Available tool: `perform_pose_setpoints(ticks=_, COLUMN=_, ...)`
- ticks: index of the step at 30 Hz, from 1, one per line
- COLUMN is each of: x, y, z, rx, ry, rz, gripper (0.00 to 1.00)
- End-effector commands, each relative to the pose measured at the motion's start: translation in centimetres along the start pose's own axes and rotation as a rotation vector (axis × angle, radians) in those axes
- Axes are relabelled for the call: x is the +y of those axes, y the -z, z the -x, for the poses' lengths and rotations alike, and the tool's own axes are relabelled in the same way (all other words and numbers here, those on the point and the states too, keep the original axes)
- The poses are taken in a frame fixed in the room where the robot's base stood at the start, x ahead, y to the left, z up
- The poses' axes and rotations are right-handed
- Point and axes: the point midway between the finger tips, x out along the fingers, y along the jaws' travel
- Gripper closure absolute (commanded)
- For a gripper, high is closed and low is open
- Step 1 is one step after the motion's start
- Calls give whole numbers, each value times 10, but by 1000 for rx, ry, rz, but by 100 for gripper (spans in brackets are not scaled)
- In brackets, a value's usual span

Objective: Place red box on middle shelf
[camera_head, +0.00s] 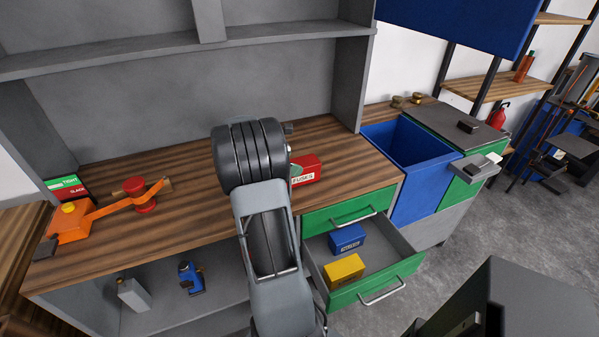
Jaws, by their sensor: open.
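A red box (307,171) with a white "FUSES" label lies on the wooden workbench top, just right of my arm's dark ribbed joint. The arm hides its left end. My gripper cannot be made out; it appears hidden behind the arm, so its distance from the red box cannot be told. A rack with wooden shelves stands at the back right. Its middle-height shelf (480,88) holds an orange-red bottle near its right end and has bare wood to the left. Another shelf (562,19) shows above it.
An open green drawer (375,284) below the red box holds a blue box (347,239) and a yellow box (344,269). A blue bin (425,200) stands right of the bench. An orange belt device (105,210) lies at left. Grey floor shows at right.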

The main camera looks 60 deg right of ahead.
Motion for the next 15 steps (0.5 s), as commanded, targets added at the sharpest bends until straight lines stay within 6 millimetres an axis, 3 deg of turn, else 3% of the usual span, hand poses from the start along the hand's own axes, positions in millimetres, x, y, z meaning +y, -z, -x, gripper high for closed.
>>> perform_pose_setpoints(ticks=5, x=0, y=0, z=-23, rx=1, ry=1, rz=1, gripper=6)
perform_pose_setpoints(ticks=12, x=0, y=0, z=-26, rx=1, ry=0, rz=1, gripper=6)
perform_pose_setpoints(ticks=15, x=0, y=0, z=-25, rx=1, ry=0, rz=1, gripper=16)
